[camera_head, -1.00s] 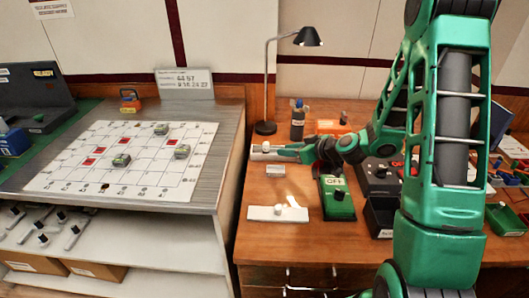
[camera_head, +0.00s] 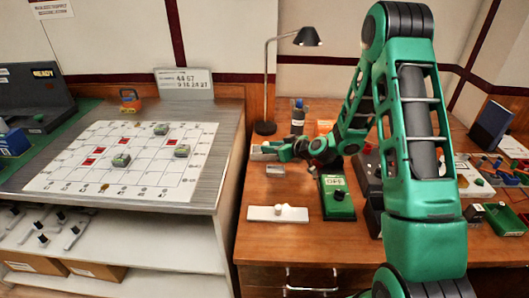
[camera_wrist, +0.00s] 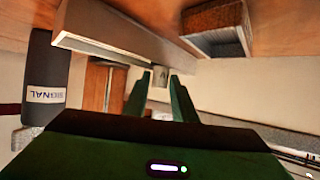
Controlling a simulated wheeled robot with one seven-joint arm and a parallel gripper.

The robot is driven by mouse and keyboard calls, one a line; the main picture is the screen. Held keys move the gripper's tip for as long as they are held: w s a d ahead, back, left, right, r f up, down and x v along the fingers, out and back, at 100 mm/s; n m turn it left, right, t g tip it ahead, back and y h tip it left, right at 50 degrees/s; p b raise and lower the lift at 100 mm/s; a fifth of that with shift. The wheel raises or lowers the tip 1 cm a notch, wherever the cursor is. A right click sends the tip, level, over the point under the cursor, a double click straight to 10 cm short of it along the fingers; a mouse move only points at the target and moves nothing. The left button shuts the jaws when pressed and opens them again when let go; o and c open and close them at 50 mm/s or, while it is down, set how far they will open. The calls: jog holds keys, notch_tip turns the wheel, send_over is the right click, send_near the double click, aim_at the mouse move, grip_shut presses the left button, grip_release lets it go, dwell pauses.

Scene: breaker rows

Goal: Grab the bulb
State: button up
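A small pale piece that may be the bulb (camera_wrist: 160,75) shows between the fingertips in the wrist view. In the head view my gripper (camera_head: 268,149) is low over the back left of the wooden desk, at a white base (camera_head: 257,155) that it partly hides. In the wrist view my gripper (camera_wrist: 160,92) has its two green fingers apart; I see no clear grip on the pale piece. A second white base (camera_head: 252,213) with a small pale knob or bulb (camera_head: 278,209) lies at the desk's front left.
A green box marked OFF (camera_head: 336,198) stands right of the front base. A lamp (camera_head: 266,126) and a bottle (camera_head: 298,117) stand behind my gripper. A small card (camera_head: 275,170) lies in front. The grey bench (camera_head: 214,165) borders the desk's left side.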

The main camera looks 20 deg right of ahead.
jog(key=shift+w+a+f, duration=0.3)
jog(key=shift+w, duration=0.2)
grip_shut()
jog(key=shift+r, duration=0.1)
